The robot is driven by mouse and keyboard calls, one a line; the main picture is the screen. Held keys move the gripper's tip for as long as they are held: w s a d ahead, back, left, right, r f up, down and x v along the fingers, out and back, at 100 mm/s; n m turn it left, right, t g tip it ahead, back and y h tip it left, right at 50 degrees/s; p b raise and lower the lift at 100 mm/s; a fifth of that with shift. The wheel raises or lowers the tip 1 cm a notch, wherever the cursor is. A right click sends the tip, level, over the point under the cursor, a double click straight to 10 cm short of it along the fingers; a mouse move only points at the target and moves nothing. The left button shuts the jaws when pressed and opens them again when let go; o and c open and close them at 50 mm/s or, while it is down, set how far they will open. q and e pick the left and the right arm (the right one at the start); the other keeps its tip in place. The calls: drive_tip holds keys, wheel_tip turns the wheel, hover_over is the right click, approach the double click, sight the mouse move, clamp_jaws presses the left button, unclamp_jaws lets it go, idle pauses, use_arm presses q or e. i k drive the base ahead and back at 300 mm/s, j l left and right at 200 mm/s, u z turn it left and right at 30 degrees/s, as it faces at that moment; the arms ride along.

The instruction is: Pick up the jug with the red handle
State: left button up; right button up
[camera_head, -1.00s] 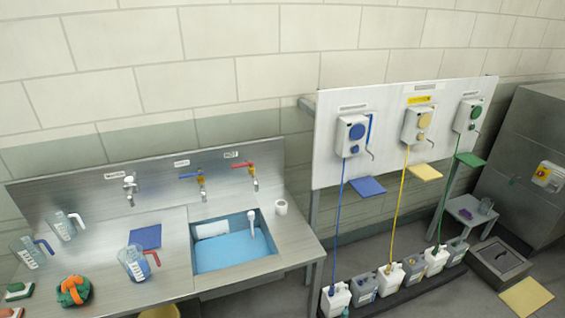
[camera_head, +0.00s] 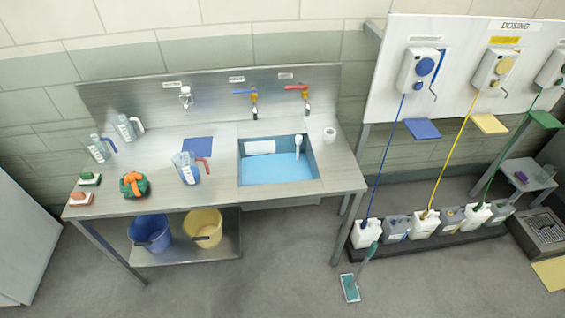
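The jug with the red handle (camera_head: 187,169) stands upright on the steel counter (camera_head: 225,205), left of the sink. It is clear, with its red handle on the right side. A jug with a blue handle (camera_head: 98,150) and a jug with a whitish handle (camera_head: 124,128) stand further left on the same counter. Neither of my grippers is in view.
A blue sheet (camera_head: 198,146) lies behind the jug, and an orange and green bundle (camera_head: 134,185) lies left of it. The blue-lined sink (camera_head: 277,172) is right. A blue bucket (camera_head: 150,232) and yellow bucket (camera_head: 203,227) sit below.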

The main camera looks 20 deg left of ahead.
sight(185, 162)
drive_tip(key=u, duration=1.45)
